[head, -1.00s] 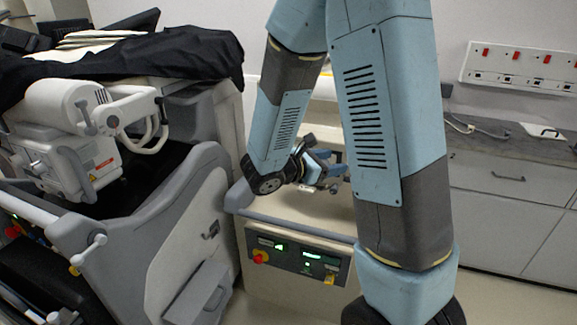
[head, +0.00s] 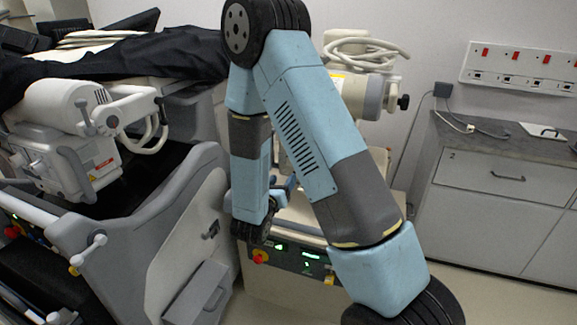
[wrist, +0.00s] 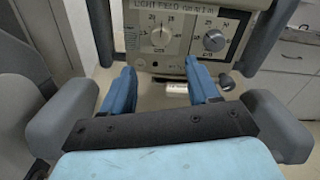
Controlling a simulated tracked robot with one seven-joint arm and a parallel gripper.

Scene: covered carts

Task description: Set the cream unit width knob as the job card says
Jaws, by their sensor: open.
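The cream unit (head: 357,61) stands behind my arm in the head view, its front mostly hidden. In the wrist view its control panel (wrist: 187,49) carries lettering that starts "LIGHT FIELD". A pale knob (wrist: 160,36) with a scale around it sits at left, and a grey knob (wrist: 213,40) with its own scale sits at right. I cannot read which one is the width knob. My gripper (wrist: 160,67) is open and empty, its blue fingers pointing at the panel below the knobs, apart from both. In the head view my gripper is partly hidden by my arm. I cannot make out a job card.
A large grey cart (head: 160,225) under a black cover (head: 120,60) stands at left. The cream unit's base has a lit panel with a red button (head: 259,257). A grey counter with drawers (head: 493,178) stands at right. Dark bars flank the panel in the wrist view.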

